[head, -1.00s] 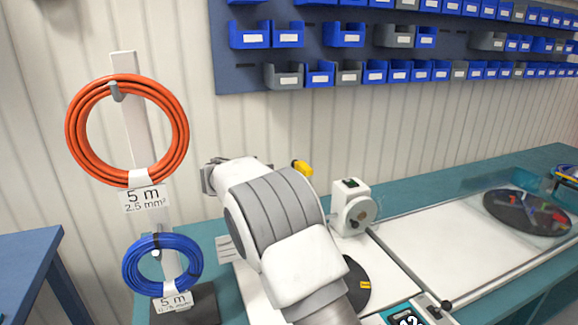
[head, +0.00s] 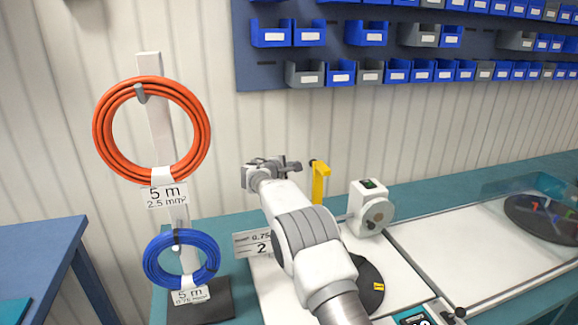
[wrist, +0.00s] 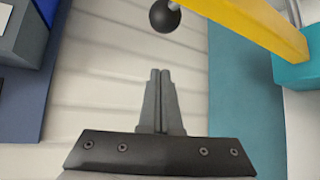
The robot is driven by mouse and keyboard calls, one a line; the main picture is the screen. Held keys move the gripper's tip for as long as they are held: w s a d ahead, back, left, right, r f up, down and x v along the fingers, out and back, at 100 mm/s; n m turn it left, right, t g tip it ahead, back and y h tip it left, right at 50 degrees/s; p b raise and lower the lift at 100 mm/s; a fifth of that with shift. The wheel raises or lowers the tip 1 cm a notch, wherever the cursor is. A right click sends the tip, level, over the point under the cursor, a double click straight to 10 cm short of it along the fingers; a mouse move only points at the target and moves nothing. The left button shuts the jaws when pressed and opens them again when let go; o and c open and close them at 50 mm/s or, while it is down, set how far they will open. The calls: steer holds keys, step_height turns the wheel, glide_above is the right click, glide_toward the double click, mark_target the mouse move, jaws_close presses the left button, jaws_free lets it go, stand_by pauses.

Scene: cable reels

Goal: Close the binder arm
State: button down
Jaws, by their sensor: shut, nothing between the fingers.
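The binder arm is a yellow bar (head: 321,182) standing up at the back of the bench in the head view, with a dark knob at its top. In the wrist view the yellow bar (wrist: 255,22) crosses the upper right, and its round black knob (wrist: 165,15) is at the top centre. My gripper (head: 293,165) is just left of the yellow bar in the head view. In the wrist view its fingertips (wrist: 160,72) are together, empty, and apart from the knob. The foot of the yellow bar is partly hidden by my arm in the head view.
A white device with a grey wheel (head: 377,212) stands right of the bar. Orange (head: 104,135) and blue (head: 152,262) cable coils hang on a stand at left. Blue and grey bins (head: 341,72) line the wall. A dark disc (head: 373,275) lies beside my arm.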

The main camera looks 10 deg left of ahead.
steer(key=shift+s+d+r, duration=0.3)
steer(key=shift+s+d, duration=0.2)
steer(key=shift+d, duration=0.35)
steer(key=shift+s+d+r, duration=0.3)
steer(key=shift+s+d, duration=0.15)
steer(key=shift+d, duration=0.35)
steer(key=shift+s+f+b, duration=0.1)
steer(key=shift+s+b, duration=0.05)
steer(key=shift+b, duration=0.95)
steer(key=shift+s+d+b, duration=0.1)
steer(key=shift+s+b, duration=0.1)
steer(key=shift+b, duration=0.25)
